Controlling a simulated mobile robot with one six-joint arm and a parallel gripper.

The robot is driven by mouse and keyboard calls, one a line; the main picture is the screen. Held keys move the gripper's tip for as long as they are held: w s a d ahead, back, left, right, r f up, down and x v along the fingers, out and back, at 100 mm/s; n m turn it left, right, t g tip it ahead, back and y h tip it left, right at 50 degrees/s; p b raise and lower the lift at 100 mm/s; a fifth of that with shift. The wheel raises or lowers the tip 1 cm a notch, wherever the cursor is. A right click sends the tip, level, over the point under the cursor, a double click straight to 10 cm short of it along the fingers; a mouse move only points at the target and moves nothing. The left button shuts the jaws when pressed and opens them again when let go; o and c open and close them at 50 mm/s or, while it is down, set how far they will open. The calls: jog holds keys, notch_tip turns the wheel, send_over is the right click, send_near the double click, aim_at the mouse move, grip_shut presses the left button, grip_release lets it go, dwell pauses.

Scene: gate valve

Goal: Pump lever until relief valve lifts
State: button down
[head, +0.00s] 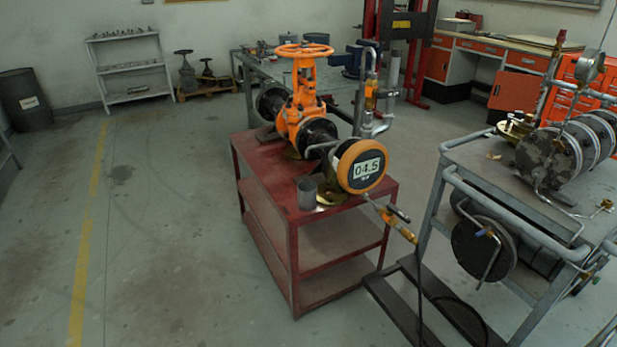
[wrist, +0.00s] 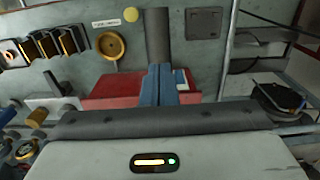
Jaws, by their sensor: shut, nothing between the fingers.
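The orange gate valve (head: 304,100) with its handwheel stands on a red cart in the head view. A round orange-rimmed gauge (head: 360,168) in front of it reads 04.5. An upright pipe fitting with orange parts (head: 372,92) rises behind the gauge; it may be the relief valve, but I cannot tell if it is lifted. A thin bent handle (head: 489,262) hangs by the right cart's dark disc; I cannot tell whether it is the pump lever. My gripper (wrist: 160,72) shows blue fingers in the wrist view, shut and empty. The head view does not show it.
The red cart (head: 265,190) has a small metal cup (head: 307,193) on its top. The grey-blue cart (head: 445,165) at right carries flanged pipework. A dark hose (head: 420,300) runs to the floor between the carts. Floor at left is clear.

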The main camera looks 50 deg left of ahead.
notch_tip(320, 180, up, 13)
jog(key=p, duration=1)
jog(key=shift+f, duration=0.15)
jog(key=shift+a, duration=0.1)
